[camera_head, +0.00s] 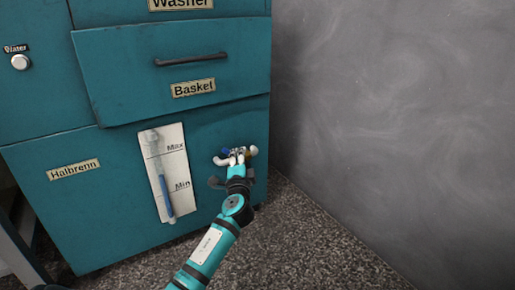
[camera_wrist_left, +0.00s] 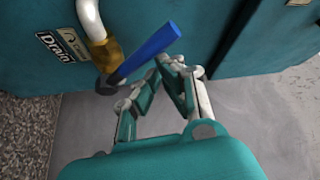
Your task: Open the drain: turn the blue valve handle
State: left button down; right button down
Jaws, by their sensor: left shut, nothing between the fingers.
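The blue valve handle (camera_wrist_left: 145,50) is a straight bar on a brass fitting (camera_wrist_left: 108,54) at the end of a white pipe (camera_wrist_left: 90,18). In the left wrist view it slants from the fitting up to the right. In the head view only a small blue part (camera_head: 224,151) shows, beside my gripper. My left gripper (camera_wrist_left: 160,72) is shut and empty, its fingertips close to the handle's side; I cannot tell whether they touch. It also shows in the head view (camera_head: 238,156), low at the front of the teal cabinet. My right gripper is not in view.
The teal cabinet (camera_head: 105,220) fills the left, with a drawer (camera_head: 130,65) labelled Baskel standing out above. A Max/Min gauge (camera_head: 165,170) is left of my gripper. A grey wall (camera_head: 400,110) stands to the right. A Drain label (camera_wrist_left: 58,45) is beside the pipe. Speckled floor (camera_head: 300,250) is clear.

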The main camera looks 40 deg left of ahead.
pick_arm(q)
jog(key=shift+n+y, duration=0.4)
jog(key=shift+n, duration=0.4)
jog(key=shift+s+a+f+b, duration=0.2)
jog(key=shift+s+f+b, duration=0.35)
jog(key=shift+f+b, duration=0.35)
jog(key=shift+s+a+f+b, duration=0.25)
jog(key=shift+s+f+b, duration=0.35)
jog(key=shift+b, duration=0.55)
jog(key=shift+s+a+f+b, duration=0.2)
jog(key=shift+s+f+b, duration=0.25)
jog(key=shift+f+b, duration=0.5)
jog(key=shift+r, duration=0.25)
